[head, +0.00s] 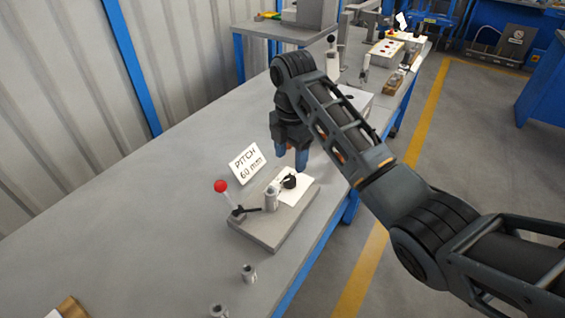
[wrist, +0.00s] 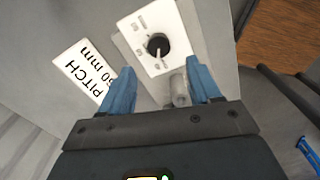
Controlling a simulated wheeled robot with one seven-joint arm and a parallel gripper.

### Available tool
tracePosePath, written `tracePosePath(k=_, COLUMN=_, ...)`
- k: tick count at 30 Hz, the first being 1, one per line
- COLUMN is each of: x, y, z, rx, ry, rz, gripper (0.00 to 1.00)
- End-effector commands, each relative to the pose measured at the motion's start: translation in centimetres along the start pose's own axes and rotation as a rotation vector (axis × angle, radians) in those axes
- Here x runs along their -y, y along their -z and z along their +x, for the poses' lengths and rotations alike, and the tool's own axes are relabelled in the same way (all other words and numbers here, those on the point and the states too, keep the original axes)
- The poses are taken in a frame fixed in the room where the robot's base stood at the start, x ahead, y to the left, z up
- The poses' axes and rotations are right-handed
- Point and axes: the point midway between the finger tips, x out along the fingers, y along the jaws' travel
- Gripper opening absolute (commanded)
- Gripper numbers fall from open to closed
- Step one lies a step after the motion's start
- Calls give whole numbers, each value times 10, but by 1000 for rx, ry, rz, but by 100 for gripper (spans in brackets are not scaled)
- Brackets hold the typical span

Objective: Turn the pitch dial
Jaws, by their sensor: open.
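The pitch dial is a black knob (head: 289,181) on a white scale plate (head: 298,190), fixed on a grey base block (head: 268,236). In the wrist view the dial (wrist: 158,45) sits on its white plate (wrist: 142,22), beyond the fingertips and between their lines. My gripper (head: 291,165) has blue fingers pointing down, just above the dial. In the wrist view my gripper (wrist: 163,85) is open, with nothing between its fingers.
Small metal parts (head: 248,273) lie on the bench (head: 150,215) in front. The bench's left part is mostly clear.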

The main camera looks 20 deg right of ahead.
Motion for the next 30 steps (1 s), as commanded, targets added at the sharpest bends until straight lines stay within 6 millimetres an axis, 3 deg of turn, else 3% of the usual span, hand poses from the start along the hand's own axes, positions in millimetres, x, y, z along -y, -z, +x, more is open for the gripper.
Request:
tracePosePath(k=5, x=1, y=0, z=11, rx=-1, ry=8, rz=-3, gripper=63)
tracePosePath(k=18, x=1, y=-1, z=71, rx=1, ry=7, rz=-3, gripper=63)
tracePosePath(k=30, x=1, y=-1, z=77, rx=1, ry=4, rz=-3, gripper=61)
